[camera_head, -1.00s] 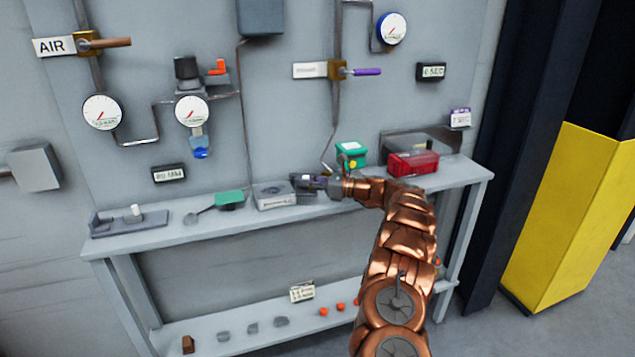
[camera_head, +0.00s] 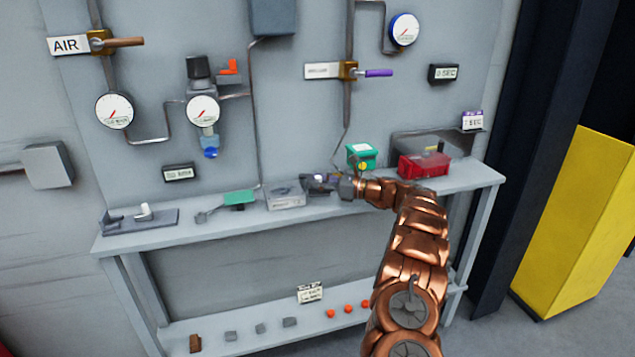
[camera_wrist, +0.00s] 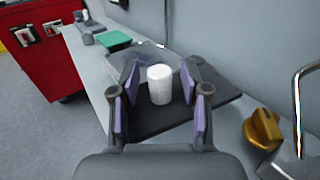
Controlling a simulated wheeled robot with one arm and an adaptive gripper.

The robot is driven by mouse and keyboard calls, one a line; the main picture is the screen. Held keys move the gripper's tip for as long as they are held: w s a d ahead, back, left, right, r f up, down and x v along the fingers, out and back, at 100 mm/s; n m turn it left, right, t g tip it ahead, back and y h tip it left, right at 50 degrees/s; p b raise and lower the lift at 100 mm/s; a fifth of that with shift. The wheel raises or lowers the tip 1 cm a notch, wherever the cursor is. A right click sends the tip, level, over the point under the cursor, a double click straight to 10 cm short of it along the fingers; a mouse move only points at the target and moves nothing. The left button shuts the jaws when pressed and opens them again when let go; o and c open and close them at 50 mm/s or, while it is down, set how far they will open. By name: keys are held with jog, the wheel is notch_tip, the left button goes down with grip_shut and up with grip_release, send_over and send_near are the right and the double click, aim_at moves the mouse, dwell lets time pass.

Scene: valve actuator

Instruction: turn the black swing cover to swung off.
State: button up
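In the wrist view a flat black plate, which I take to be the black swing cover (camera_wrist: 222,92), lies at bench height with a white upright cylindrical knob (camera_wrist: 160,86) on it. My gripper (camera_wrist: 161,92) is open, with its purple-padded fingers on either side of the knob. Gaps show between the knob and both pads. In the head view my gripper (camera_head: 322,184) is over the bench, just right of a grey box (camera_head: 286,196). The cover is mostly hidden there by my gripper.
A brass knob (camera_wrist: 262,130) and a bent metal pipe (camera_wrist: 298,105) stand close on the right in the wrist view. On the bench (camera_head: 240,222) are a green box (camera_head: 361,154), a red box (camera_head: 423,165) and a green plate (camera_head: 239,198). The panel wall rises behind.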

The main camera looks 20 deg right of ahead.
jog(key=v, duration=1.2)
jog(key=shift+a, duration=0.1)
dwell(0.4)
